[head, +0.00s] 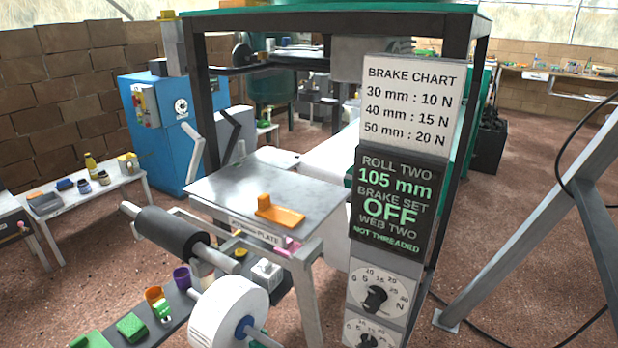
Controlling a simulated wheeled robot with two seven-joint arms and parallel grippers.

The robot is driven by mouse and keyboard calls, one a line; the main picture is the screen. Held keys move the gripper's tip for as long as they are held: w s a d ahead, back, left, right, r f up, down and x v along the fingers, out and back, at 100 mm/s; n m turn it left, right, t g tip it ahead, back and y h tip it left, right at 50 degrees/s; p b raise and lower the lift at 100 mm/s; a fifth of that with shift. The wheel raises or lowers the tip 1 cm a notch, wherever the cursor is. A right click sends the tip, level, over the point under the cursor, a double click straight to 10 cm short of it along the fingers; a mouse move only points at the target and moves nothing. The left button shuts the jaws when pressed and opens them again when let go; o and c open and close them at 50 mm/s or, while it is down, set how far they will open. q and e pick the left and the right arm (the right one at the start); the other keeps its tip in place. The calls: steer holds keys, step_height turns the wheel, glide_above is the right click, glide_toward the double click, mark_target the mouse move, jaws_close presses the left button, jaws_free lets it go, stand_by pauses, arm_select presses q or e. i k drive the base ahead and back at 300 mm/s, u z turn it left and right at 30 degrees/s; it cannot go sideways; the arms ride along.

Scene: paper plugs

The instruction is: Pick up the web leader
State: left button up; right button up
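An orange piece (283,215) with a flat strip and a short upright tab lies on a grey metal plate (250,180), near its front edge. It may be the web leader, but no label confirms this. A white paper roll (228,312) on a blue core sits below and in front of the plate. A dark roller (172,234) with pale shaft ends is left of the plate. Neither of my grippers shows in the head view.
A sign panel (400,190) reads "Roll two 105 mm, brake set off, web two not threaded", with dials below. A dark post stands behind it. A low bench (130,325) holds coloured cups and green blocks. A grey strut (540,220) and cables occupy the right.

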mark_target(287, 218)
steer(key=u, duration=0.9)
steer(key=k, duration=1.2)
steer(key=u, duration=1.45)
steer(key=i, duration=0.55)
steer(key=z, duration=0.65)
steer(key=i, duration=0.9)
steer(key=z, duration=0.95)
